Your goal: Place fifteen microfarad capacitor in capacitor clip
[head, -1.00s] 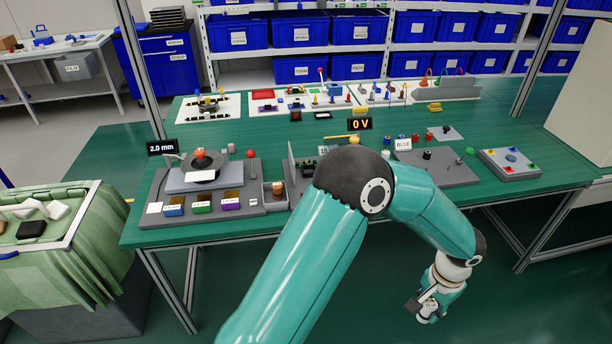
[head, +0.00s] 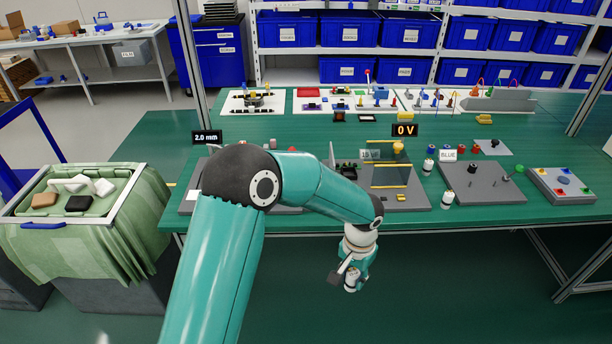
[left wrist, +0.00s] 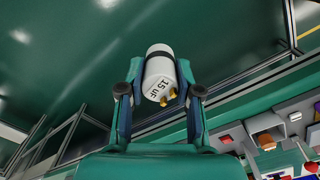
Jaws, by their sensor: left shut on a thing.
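The fifteen microfarad capacitor (left wrist: 158,75) is a white cylinder with a dark band, marked "15 uF", with brass terminals facing the left wrist camera. My left gripper (head: 352,274) is shut on it, one finger on each side. In the head view the gripper hangs low in front of the bench edge, over the floor, with the white capacitor (head: 351,284) at its lower end. The capacitor clip cannot be told apart clearly. My right gripper is not in view.
White cylinders (head: 447,200) stand on the bench right of the barred board. A grey board with a black knob (head: 472,170) and a button box (head: 563,185) lie further right. My left arm hides part of the bench's left boards. A cloth-draped bin (head: 90,225) stands at left.

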